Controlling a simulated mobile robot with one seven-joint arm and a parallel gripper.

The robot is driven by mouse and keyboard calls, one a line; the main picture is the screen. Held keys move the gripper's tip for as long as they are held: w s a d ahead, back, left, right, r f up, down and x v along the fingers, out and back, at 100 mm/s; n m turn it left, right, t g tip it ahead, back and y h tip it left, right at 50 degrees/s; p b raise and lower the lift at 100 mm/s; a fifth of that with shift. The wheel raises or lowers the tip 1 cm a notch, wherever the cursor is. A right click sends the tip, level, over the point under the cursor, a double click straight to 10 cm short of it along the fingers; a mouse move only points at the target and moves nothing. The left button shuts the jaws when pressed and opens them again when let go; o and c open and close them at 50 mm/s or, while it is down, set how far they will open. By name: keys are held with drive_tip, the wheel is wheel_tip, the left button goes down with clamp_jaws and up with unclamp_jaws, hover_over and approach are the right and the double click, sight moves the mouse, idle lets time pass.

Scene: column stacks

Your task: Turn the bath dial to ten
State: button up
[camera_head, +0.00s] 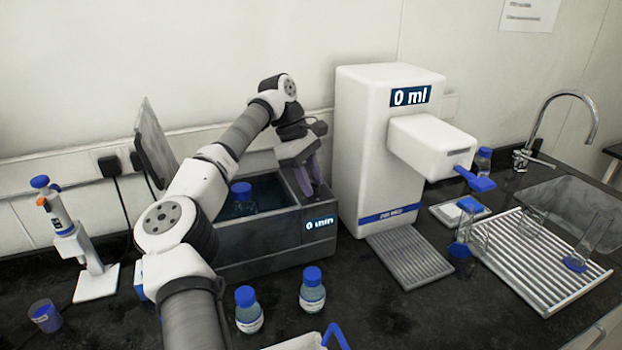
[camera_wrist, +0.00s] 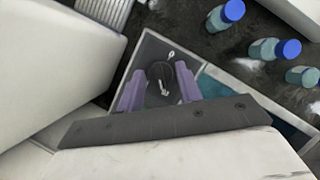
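The water bath (camera_head: 255,262) is a grey tank with its lid (camera_head: 155,143) raised. Its front display (camera_head: 319,224) reads "0 min". A blue-capped bottle (camera_head: 243,198) stands in the bath. The dial (camera_wrist: 160,77) is a round black knob with a white pointer mark, on the grey panel at the bath's corner. My gripper (camera_head: 309,180) is over the bath's right end, fingers pointing down. In the wrist view its two purple fingers (camera_wrist: 160,72) are apart, one on each side of the dial. A narrow gap seems to show; contact is not clear. The arm hides the dial in the head view.
The white dispenser (camera_head: 362,150), reading "0 ml", stands close to the right of my gripper. Two blue-capped bottles (camera_head: 312,290) (camera_head: 248,310) stand in front of the bath. A pipette stand (camera_head: 95,280) is at the left, a drying rack (camera_head: 540,270) at the right.

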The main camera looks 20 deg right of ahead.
sight(300, 189)
drive_tip(key=shift+o, duration=1.2)
drive_tip(key=shift+r, duration=0.1)
drive_tip(key=v, duration=0.7)
